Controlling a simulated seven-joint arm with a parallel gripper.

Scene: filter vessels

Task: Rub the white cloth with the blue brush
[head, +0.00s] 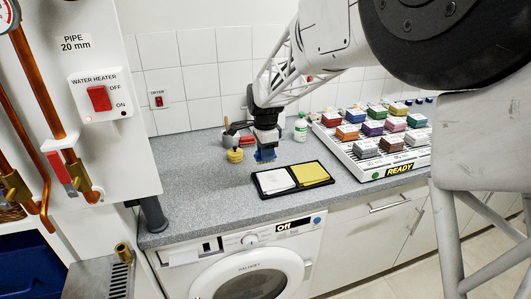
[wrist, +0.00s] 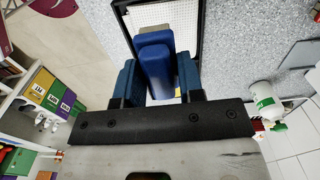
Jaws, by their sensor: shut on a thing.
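My gripper (head: 264,150) is shut on the blue brush (wrist: 155,62), which shows between the two blue fingers (wrist: 158,80) in the wrist view. The brush's lower end is hard to make out in the head view. The white cloth (head: 275,182) lies flat in the left half of a black-rimmed tray (head: 293,164) on the counter. My gripper is near the tray's back left side, and the brush appears above the counter, apart from the cloth. In the wrist view the white cloth (wrist: 150,15) shows beyond the brush, partly hidden by it.
A yellow cloth (head: 311,173) fills the tray's right half. A yellow round object (head: 234,155) stands left of my gripper. A white and green bottle (head: 300,128) stands behind. A rack of coloured blocks (head: 353,158) is at the right. The counter's front left is clear.

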